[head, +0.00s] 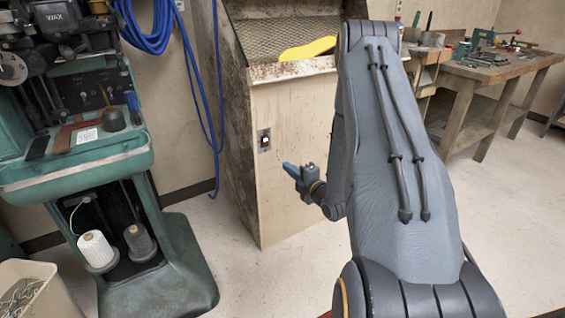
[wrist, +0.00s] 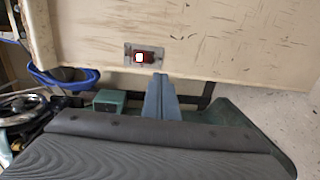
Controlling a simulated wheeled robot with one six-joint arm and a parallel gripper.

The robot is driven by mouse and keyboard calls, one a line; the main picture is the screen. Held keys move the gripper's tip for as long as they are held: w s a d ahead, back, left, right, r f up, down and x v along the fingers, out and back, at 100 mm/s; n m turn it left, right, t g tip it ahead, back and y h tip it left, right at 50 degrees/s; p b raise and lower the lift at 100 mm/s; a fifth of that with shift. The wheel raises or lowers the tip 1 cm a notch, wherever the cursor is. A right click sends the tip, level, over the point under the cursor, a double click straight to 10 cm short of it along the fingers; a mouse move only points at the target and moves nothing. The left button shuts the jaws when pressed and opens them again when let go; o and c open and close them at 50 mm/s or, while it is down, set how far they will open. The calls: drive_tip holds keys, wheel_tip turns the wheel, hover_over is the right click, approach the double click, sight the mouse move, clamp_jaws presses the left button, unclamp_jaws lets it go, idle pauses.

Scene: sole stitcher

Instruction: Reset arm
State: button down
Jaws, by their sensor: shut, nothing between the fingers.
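My gripper (head: 290,170) has blue fingers and shows left of my large grey arm in the head view. The fingers are together with nothing between them. They point left, in front of the worn cream side panel (head: 292,150) of a cabinet. In the wrist view the blue fingers of my gripper (wrist: 160,82) reach up toward a switch with a red and white rocker (wrist: 145,57). The tips appear just below the switch plate. The same switch shows in the head view (head: 264,140), left of and above the gripper, apart from it. My arm hides part of the cabinet.
A green stitching machine (head: 85,170) with thread spools stands at left, beside a bin (head: 35,290). Blue hoses (head: 213,120) hang by the cabinet. A wooden workbench (head: 490,75) with tools stands back right. Floor (head: 510,220) at right is clear.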

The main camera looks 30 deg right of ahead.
drive_tip(key=shift+s, duration=0.4)
drive_tip(key=s+a+r+m+g+h, duration=0.1)
drive_tip(key=s+a+r+m+g, duration=0.1)
drive_tip(key=a+r+m+g, duration=0.8)
drive_tip(key=s+a+r+m+g, duration=0.25)
drive_tip(key=s+a, duration=0.35)
drive_tip(key=s, duration=0.4)
drive_tip(key=s+a+r+m+g+p, duration=0.1)
drive_tip(key=s+a+r+m+g, duration=0.25)
drive_tip(key=s, duration=0.65)
drive_tip(key=s+a+r+m+g, duration=0.1)
drive_tip(key=s+a+r+m, duration=0.15)
drive_tip(key=s+a, duration=0.65)
drive_tip(key=s+d+r+p, duration=0.2)
drive_tip(key=d+r+p, duration=0.3)
drive_tip(key=p, duration=0.6)
drive_tip(key=shift+d+r, duration=0.4)
drive_tip(key=shift+r, duration=0.1)
